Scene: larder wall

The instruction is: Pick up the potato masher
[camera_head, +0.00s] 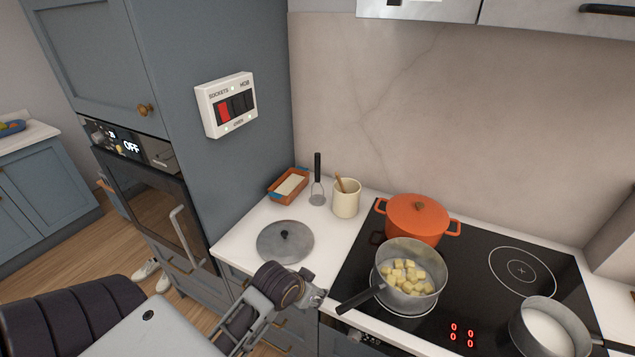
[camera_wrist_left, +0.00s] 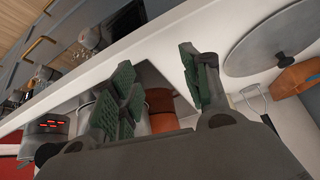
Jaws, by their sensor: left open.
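The potato masher (camera_head: 317,180) stands upright on the white counter, black handle up and metal head down, between an orange dish and a cream crock. In the left wrist view, the masher (camera_wrist_left: 252,93) shows at the right, partly cut by my gripper's body. My left gripper (camera_head: 314,295) is over the counter's front edge, nearer than the masher and well apart from it. Its green-padded fingers (camera_wrist_left: 160,85) are spread and hold nothing. My right gripper is in neither view.
A grey lid (camera_head: 285,243) lies on the counter in front of the masher. The orange dish (camera_head: 289,186) is left of it, the crock (camera_head: 346,199) with a wooden utensil right. The hob (camera_head: 470,285) carries an orange pot (camera_head: 416,220), a pan of cubes (camera_head: 400,294) and a milky pan (camera_head: 545,330).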

